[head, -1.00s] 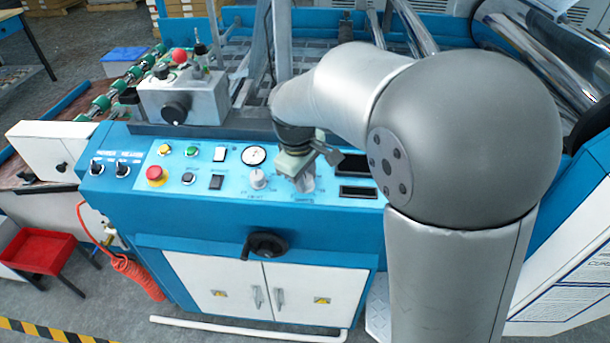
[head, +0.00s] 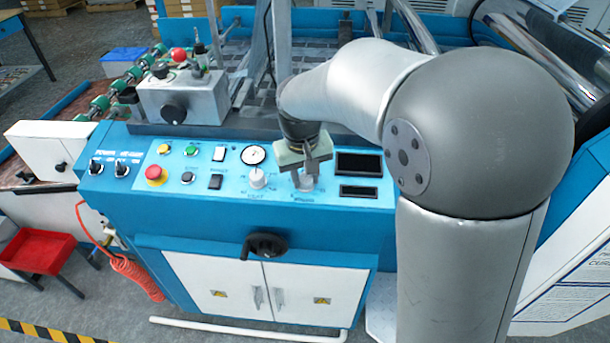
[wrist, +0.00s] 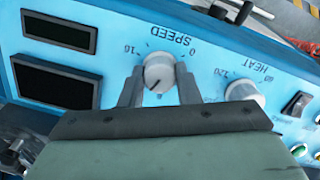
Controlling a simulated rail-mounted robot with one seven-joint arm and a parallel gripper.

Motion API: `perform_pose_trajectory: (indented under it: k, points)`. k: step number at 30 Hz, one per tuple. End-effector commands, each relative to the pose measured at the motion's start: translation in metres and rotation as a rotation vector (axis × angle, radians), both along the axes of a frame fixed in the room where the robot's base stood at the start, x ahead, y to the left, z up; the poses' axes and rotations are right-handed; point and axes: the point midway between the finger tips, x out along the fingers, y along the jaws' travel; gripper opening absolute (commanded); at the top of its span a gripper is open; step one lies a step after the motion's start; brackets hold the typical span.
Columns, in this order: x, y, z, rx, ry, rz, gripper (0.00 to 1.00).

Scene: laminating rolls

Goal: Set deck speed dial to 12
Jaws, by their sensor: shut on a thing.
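In the head view my gripper (head: 306,178) is over the right part of the panel and partly hides the speed dial (head: 305,184).
The heat dial (wrist: 244,93) stands beside the speed dial, close to one finger. Two dark displays (head: 359,163) are to the right of my gripper. A round gauge (head: 253,155), switches and a red emergency button (head: 155,173) lie to the left.

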Motion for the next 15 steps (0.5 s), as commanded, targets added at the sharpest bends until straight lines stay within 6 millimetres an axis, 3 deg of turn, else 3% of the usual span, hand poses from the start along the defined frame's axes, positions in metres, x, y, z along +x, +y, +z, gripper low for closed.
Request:
perform_pose_trajectory:
  k: [15]
  points:
    - [0.0007,-0.0006,0.0011,0.072,-0.01,-0.322,0.07]
